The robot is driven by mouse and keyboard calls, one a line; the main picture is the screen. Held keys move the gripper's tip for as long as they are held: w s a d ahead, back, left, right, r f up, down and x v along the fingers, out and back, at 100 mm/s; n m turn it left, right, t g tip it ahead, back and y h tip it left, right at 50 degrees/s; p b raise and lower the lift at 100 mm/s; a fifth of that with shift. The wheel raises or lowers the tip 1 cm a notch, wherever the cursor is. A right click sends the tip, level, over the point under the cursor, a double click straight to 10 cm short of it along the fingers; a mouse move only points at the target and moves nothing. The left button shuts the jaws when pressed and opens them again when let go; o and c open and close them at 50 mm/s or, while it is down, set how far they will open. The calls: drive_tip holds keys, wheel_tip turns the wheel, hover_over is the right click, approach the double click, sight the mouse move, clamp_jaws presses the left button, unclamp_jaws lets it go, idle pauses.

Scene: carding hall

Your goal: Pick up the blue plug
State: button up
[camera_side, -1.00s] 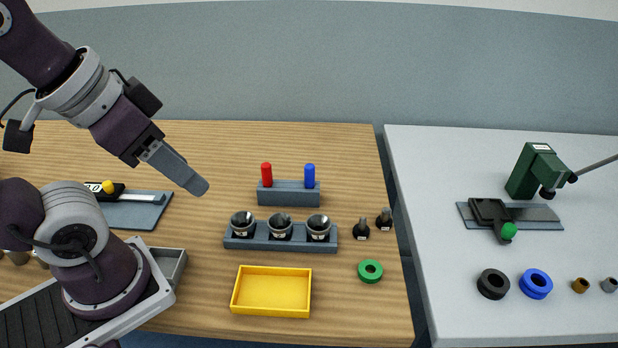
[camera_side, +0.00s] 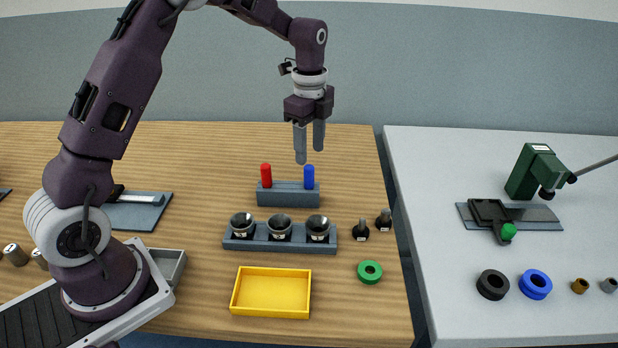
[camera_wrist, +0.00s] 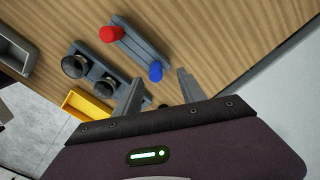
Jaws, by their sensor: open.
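The blue plug (camera_side: 309,176) stands upright in the right end of a grey block (camera_side: 288,197). A red plug (camera_side: 266,174) stands in the same block's left end. My gripper (camera_side: 309,158) points down with its jaws apart and empty, just above the blue plug in the side view. In the wrist view the blue plug (camera_wrist: 155,71) lies a little beyond and between the open fingers (camera_wrist: 160,85). The red plug (camera_wrist: 110,34) shows farther up and to the left there. I see no contact between fingers and plug.
A grey rack with several dark cups (camera_side: 281,231) stands in front of the block, and a yellow tray (camera_side: 270,291) nearer still. Two small black plugs and a green ring (camera_side: 370,272) lie to the right. A grey table (camera_side: 450,290) lies beyond a gap.

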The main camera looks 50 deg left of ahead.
sight(308, 166)
drive_tip(key=f, duration=0.3)
drive_tip(key=s+f, duration=0.1)
drive_tip(key=f, duration=0.1)
drive_tip(key=shift+d+f, duration=0.25)
drive_tip(key=shift+f, duration=0.1)
drive_tip(key=shift+w+f, duration=0.1)
drive_tip(key=shift+f, duration=0.35)
clamp_jaws()
